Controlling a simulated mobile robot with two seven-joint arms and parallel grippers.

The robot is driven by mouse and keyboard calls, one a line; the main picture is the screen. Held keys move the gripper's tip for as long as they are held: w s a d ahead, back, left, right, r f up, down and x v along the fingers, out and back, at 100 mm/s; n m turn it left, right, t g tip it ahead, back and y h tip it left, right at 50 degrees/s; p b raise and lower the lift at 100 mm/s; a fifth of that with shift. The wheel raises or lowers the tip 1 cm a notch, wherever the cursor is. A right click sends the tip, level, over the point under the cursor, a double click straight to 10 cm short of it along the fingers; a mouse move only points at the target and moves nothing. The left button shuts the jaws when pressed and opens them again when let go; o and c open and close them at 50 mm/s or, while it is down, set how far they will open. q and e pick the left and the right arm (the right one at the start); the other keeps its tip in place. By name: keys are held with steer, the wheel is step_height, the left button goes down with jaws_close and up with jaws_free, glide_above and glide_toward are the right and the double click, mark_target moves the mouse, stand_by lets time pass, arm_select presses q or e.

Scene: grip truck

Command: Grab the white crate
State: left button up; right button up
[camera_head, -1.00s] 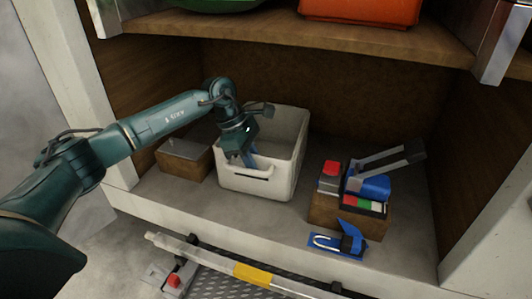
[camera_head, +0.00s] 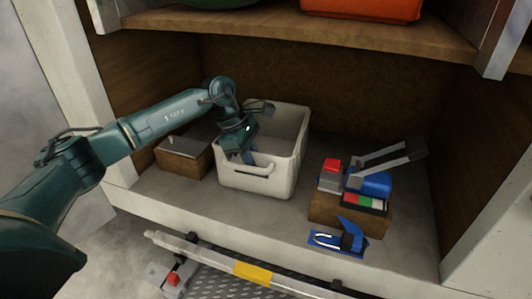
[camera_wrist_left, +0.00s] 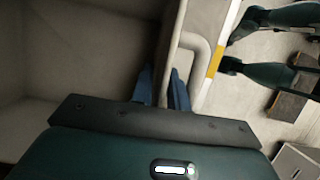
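The white crate (camera_head: 283,178) stands upright on the lower shelf, open at the top. Its front wall has a dark handle slot. My left gripper (camera_head: 247,158) reaches down at the front wall from above. In the left wrist view the blue fingers (camera_wrist_left: 163,88) sit close together on either side of the crate's wall (camera_wrist_left: 180,25), one inside and one outside. The gap between them is narrow and looks filled by the wall, so the gripper appears shut on it. The crate seems empty where its inside shows. My right gripper is not in view.
A wooden box with a grey top (camera_head: 184,155) stands close left of the crate. At right is another wooden box (camera_head: 345,214) with tools, and a blue padlock-like item (camera_head: 342,239) before it. An upper shelf (camera_head: 300,36) hangs above; side walls enclose the space.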

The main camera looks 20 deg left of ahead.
arm_select(q)
steer(key=shift+c, duration=0.4)
jaws_close()
stand_by(0.8)
steer(key=shift+r, duration=0.1)
